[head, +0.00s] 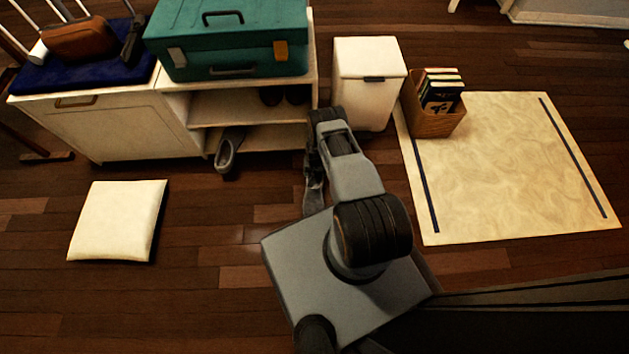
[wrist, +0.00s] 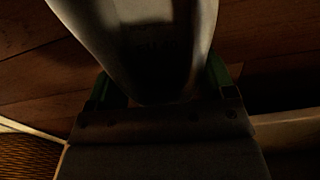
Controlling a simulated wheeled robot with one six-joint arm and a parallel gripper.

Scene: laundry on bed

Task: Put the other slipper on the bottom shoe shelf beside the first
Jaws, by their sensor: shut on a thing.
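My gripper (head: 314,165) is shut on a grey slipper (wrist: 140,45). In the wrist view the slipper sits between the two fingers, its far end cut off by the top of the picture. In the head view the held slipper (head: 314,195) hangs low over the floor, partly hidden by my arm. The first slipper (head: 228,152) is at the left end of the bottom shoe shelf (head: 262,138), its near end out past the front edge. The bottom shelf is bare to the right of it. My gripper is right of and in front of the shelf.
Dark shoes (head: 283,95) stand on the shelf above. A teal case (head: 230,40) lies on top of the unit. A white bin (head: 366,80) and a box of books (head: 436,118) stand right of it. A white cushion (head: 115,220) lies on the floor at left; floor between is clear.

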